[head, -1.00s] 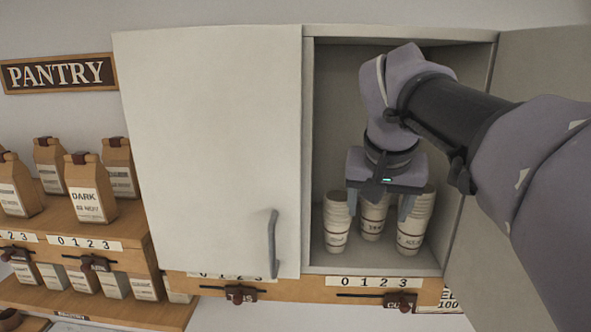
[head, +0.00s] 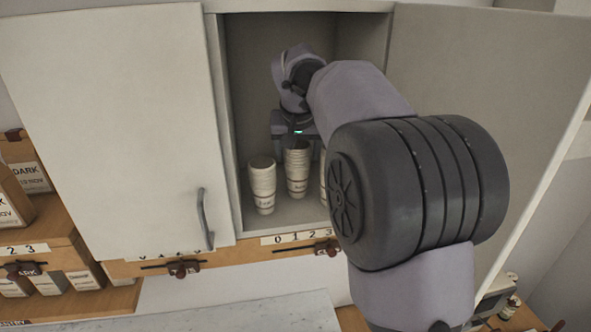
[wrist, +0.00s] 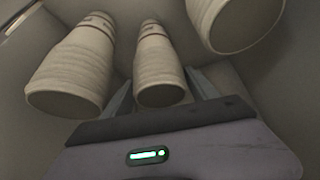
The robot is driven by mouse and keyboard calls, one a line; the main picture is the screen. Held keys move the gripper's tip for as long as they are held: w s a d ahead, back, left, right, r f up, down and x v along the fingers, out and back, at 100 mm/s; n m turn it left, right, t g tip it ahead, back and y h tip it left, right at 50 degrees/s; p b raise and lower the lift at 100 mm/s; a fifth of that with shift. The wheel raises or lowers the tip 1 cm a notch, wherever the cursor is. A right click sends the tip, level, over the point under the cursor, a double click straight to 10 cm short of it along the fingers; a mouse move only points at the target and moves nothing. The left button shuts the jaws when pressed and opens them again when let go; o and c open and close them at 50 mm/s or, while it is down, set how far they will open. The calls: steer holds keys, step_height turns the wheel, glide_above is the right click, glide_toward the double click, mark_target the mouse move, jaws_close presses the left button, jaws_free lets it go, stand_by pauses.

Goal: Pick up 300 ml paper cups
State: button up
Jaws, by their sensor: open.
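Three stacks of pale paper cups stand inside the open cabinet: a left stack (head: 263,185), a middle stack (head: 297,172) and a right stack (head: 323,178), mostly hidden by my arm. Their size labels are too small to read, so I cannot tell which are 300 ml. My gripper (head: 297,144) is open at the upper part of the middle stack. In the wrist view, the middle stack (wrist: 160,72) stands between my two open fingers; I cannot tell whether they touch it. The left stack (wrist: 72,72) and right stack (wrist: 235,22) lie outside the fingers.
The left cabinet door (head: 115,130) is shut, with a vertical handle (head: 205,220). The right door (head: 490,90) stands open beside my arm. The cabinet side walls and the neighbouring stacks leave little side room. A wooden rail with number labels (head: 300,236) runs below.

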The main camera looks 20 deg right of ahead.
steer(key=shift+w+d+f, duration=0.15)
steer(key=shift+w+f, duration=0.3)
steer(key=shift+f, duration=0.1)
steer(key=shift+s+r, duration=0.1)
steer(key=shift+s, duration=0.1)
steer(key=c, duration=0.6)
steer(key=shift+w, duration=0.1)
steer(key=c, duration=0.7)
steer(key=shift+o, duration=0.2)
steer(key=shift+r, duration=0.1)
